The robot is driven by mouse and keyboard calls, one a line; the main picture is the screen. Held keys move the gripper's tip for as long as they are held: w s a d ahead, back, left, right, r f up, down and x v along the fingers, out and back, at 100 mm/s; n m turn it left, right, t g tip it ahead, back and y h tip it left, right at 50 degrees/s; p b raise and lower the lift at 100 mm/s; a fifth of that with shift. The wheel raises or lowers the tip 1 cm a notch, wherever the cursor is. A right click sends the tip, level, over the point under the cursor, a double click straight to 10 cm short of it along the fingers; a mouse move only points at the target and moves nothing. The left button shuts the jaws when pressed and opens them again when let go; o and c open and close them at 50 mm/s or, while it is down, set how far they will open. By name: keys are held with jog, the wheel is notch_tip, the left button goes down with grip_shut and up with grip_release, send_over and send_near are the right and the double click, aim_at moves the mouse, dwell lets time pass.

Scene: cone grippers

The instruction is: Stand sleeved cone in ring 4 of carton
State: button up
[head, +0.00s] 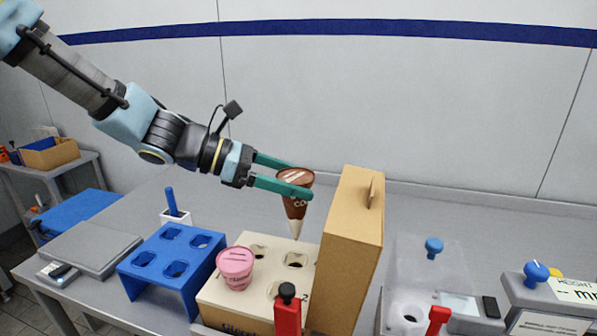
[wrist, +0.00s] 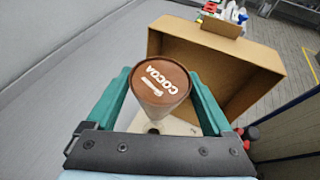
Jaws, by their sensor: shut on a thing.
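A brown sleeved cone marked COCOA (head: 295,194) is held upright, tip down, between the green fingers of my gripper (head: 290,184). Its brown lid shows from above in the wrist view (wrist: 161,82), between the two fingers (wrist: 160,92). A pink-lidded cone (head: 236,268) stands in a left hole of the carton. Ring numbers are mostly hidden, and a 2 shows near the front right.
The tall brown open lid or box (head: 345,250) rises close to the right of the cone, and in the wrist view (wrist: 235,65) it is just beyond the fingers. A blue rack with holes (head: 172,262) stands left.

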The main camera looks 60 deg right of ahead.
jog(key=b, duration=0.4)
send_over(293, 235)
jog(key=shift+w+d+f, duration=0.1)
jog(key=shift+d+f, duration=0.1)
jog(key=shift+f, duration=0.9)
jog(key=shift+d+f, duration=0.2)
jog(key=shift+f, duration=0.9)
jog(key=shift+f+b, duration=1.65)
jog(key=shift+f, duration=0.6)
jog(key=shift+w+f+b, duration=0.1)
jog(key=shift+f+b, duration=0.9)
jog(key=shift+f, duration=0.65)
jog(key=o, duration=1.2)
jog(key=shift+a, duration=0.1)
jog(key=shift+c, duration=0.2)
jog(key=shift+r, duration=0.1)
jog(key=b+v, duration=0.1)
jog(key=v, duration=0.9)
jog(key=shift+w+a, duration=0.25)
jog(key=shift+w, duration=0.05)
jog(key=shift+r, duration=0.15)
